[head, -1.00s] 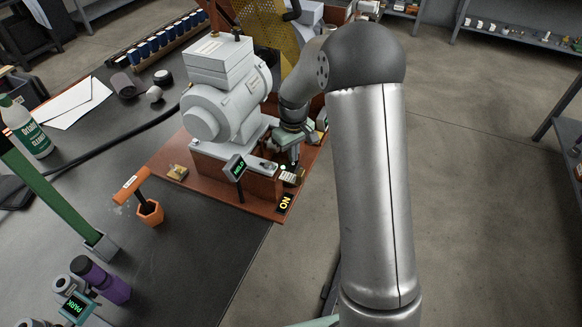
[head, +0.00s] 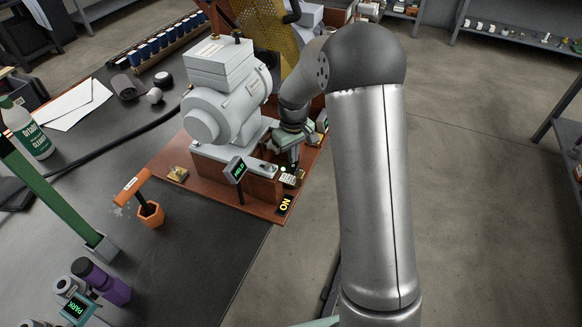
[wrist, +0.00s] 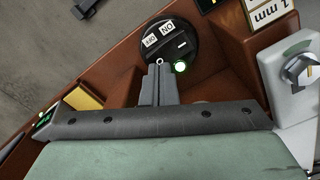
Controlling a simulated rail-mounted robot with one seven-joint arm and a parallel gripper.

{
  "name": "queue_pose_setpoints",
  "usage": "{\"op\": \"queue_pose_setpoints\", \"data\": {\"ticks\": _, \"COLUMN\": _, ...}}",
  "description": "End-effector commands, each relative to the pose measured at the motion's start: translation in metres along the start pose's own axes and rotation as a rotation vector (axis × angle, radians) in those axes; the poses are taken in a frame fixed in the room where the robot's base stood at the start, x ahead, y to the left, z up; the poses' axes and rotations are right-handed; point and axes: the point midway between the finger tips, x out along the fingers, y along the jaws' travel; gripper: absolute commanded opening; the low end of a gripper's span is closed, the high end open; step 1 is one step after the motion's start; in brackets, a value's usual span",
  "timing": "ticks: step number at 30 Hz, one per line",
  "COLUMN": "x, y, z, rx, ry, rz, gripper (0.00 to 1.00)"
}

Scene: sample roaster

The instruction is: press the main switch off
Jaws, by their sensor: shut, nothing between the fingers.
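The main switch (wrist: 182,48) is a round black disc in the wrist view, with two white labels, one reading ON and the other seemingly OFF. In the head view my gripper (head: 288,166) is low beside the grey roaster (head: 221,105), and the switch cannot be made out there.
The roaster stands on a red-brown board (head: 225,198). A small green display (head: 237,170) is left of my gripper. In the wrist view a white panel with a knob (wrist: 298,70) is at right. An orange cup (head: 151,213) stands on the dark bench.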

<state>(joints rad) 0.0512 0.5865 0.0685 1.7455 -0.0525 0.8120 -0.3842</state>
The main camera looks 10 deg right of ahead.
Motion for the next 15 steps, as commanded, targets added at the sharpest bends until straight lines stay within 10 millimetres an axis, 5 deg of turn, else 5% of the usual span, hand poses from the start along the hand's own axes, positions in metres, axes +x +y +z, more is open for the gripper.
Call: {"op": "queue_pose_setpoints", "data": {"ticks": 15, "x": -0.046, "y": 0.000, "z": 0.000, "rx": 0.000, "ry": 0.002, "rz": 0.000, "gripper": 0.00}}
